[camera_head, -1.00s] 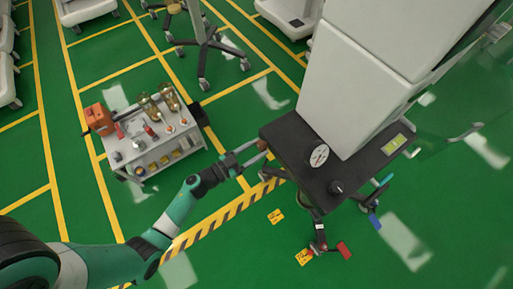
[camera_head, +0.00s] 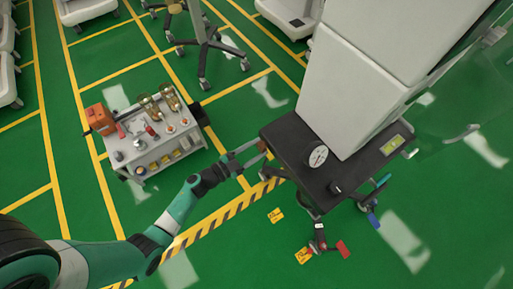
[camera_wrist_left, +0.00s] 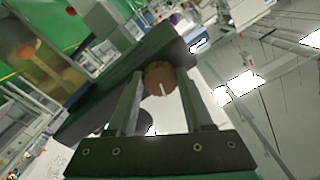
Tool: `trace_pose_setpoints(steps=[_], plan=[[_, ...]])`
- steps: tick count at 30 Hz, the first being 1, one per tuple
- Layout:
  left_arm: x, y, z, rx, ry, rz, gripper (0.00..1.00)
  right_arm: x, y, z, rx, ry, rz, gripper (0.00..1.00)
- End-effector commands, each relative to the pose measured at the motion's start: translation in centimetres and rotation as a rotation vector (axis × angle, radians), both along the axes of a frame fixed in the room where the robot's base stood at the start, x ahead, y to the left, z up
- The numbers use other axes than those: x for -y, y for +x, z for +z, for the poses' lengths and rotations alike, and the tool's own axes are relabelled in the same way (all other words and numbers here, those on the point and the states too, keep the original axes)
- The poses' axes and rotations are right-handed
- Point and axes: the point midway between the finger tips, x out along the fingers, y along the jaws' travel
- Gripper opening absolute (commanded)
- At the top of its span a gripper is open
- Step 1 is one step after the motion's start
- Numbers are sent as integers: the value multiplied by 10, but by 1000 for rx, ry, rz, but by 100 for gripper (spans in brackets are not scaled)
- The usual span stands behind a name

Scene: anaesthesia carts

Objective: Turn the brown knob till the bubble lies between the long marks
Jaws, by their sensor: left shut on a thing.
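The brown knob (camera_wrist_left: 160,78) sits at the edge of the cart's dark top and carries a white line. In the wrist view it lies between the two fingers of my left gripper (camera_wrist_left: 158,88), which is shut on it. In the head view the left gripper (camera_head: 256,152) reaches the near left edge of the dark top (camera_head: 290,150), and the knob is mostly hidden by the fingertips. A yellow-green level vial (camera_head: 391,145) lies at the right end of that top. Its bubble and long marks are too small to tell. My right gripper is not in view.
A white dial gauge (camera_head: 318,156) and a black knob (camera_head: 336,187) sit on the dark top. A tall pale housing (camera_head: 352,90) rises behind them. A small grey cart (camera_head: 155,140) with bottles stands to the left. Green floor (camera_head: 225,115) lies free between the carts.

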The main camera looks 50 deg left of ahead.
Motion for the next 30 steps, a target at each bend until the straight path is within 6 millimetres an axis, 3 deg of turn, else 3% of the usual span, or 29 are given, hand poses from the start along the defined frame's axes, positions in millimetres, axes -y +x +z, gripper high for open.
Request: trace_pose_setpoints(steps=[12,13,17,30], plan=[[0,0,0,0,10,1,0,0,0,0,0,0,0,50],[0,0,0,0,9,1,55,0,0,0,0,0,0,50],[0,0,0,0,9,1,78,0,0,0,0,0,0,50],[0,-1,0,0,9,1,81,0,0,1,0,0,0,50]])
